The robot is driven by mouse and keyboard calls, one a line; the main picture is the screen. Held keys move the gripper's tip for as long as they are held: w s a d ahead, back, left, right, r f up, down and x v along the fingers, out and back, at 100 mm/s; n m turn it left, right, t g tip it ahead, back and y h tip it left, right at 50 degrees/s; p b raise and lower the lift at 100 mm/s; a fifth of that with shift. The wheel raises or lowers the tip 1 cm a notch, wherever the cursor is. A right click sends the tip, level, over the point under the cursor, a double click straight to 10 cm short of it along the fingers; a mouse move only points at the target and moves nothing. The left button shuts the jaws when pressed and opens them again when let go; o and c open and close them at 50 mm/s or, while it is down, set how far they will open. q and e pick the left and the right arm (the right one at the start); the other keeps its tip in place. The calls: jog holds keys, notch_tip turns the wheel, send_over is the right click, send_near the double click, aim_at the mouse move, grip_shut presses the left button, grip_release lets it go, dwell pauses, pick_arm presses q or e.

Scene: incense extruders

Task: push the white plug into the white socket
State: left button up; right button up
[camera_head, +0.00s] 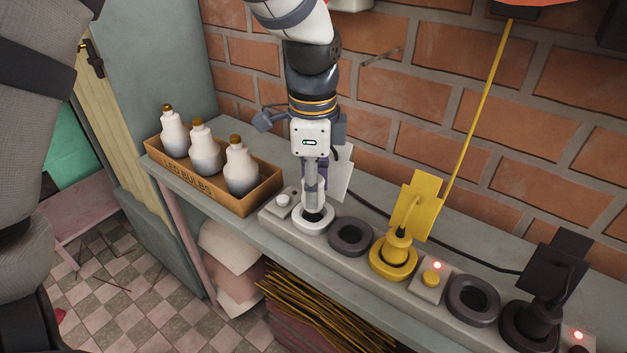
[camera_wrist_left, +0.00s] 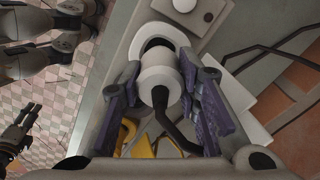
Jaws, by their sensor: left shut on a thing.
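The white socket (camera_head: 314,222) is a raised ring with a dark hole at the left end of the grey strip. It also shows in the left wrist view (camera_wrist_left: 147,36). My left gripper (camera_head: 315,190) points down over it, shut on the white plug (camera_wrist_left: 160,72). The plug is a white cylinder with a black cable, between the purple finger pads. Its end overlaps the socket's hole, part of which stays visible; I cannot tell how deep it sits. A white plate (camera_head: 339,173) shows behind the gripper. A dark gripper (camera_wrist_left: 22,125), apparently my right one, shows at the wrist view's left.
The strip has a white button (camera_head: 283,201), an empty dark socket (camera_head: 351,237), a yellow plug (camera_head: 398,243) in a yellow socket, another empty dark socket (camera_head: 473,299) and a black plug (camera_head: 540,312). A bulb box (camera_head: 212,177) stands left. A brick wall is behind.

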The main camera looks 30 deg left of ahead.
pick_arm(q)
jog(key=shift+f, duration=1.45)
dwell(0.5)
jog(key=o, duration=1.2)
jog(key=shift+o, duration=0.2)
